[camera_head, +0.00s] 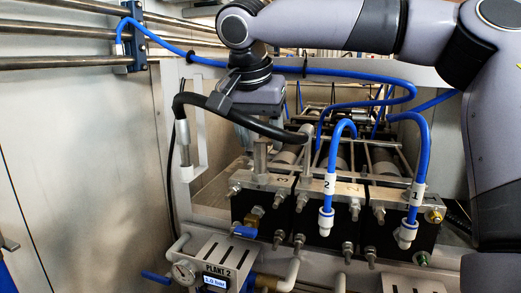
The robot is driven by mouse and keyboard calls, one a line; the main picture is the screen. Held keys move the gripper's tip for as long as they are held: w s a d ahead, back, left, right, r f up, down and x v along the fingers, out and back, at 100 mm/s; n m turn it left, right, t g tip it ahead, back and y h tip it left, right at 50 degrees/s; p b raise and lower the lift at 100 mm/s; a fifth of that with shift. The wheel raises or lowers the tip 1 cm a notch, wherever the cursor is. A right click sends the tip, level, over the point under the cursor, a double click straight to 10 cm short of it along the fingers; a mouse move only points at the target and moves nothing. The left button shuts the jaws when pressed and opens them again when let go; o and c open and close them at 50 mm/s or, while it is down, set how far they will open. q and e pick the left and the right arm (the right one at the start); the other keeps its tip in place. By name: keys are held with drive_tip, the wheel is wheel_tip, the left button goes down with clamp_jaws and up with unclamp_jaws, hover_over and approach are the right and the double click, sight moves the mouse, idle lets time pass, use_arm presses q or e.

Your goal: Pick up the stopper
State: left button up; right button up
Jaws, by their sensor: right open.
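My right gripper (259,118) points down above the left black block (252,205), the one marked 3. Its arm reaches in from the right across the top of the picture. The jaws are open, but a thick black hose (238,118) crosses in front and hides much of them. A short grey upright piece (260,156) stands on the block right below the gripper. I cannot tell whether this is the stopper, nor whether the jaws touch it. No other thing can be made out surely as the stopper. My left gripper is not in view.
Blue hoses with white fittings marked 2 (327,219) and 1 (408,234) rise in front of the other blocks. A metal wall (75,170) stands at the left.

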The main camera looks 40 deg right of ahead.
sight(259, 141)
drive_tip(key=shift+c, duration=0.3)
clamp_jaws()
drive_tip(key=shift+r, duration=0.4)
wheel_tip(259, 141, up, 3)
drive_tip(key=shift+a+f, duration=0.1)
drive_tip(key=s+a, duration=0.4)
drive_tip(key=a, duration=0.4)
drive_tip(key=s+a, duration=0.4)
drive_tip(key=a, duration=0.3)
drive_tip(key=shift+s+a, duration=0.15)
drive_tip(key=shift+a, duration=0.2)
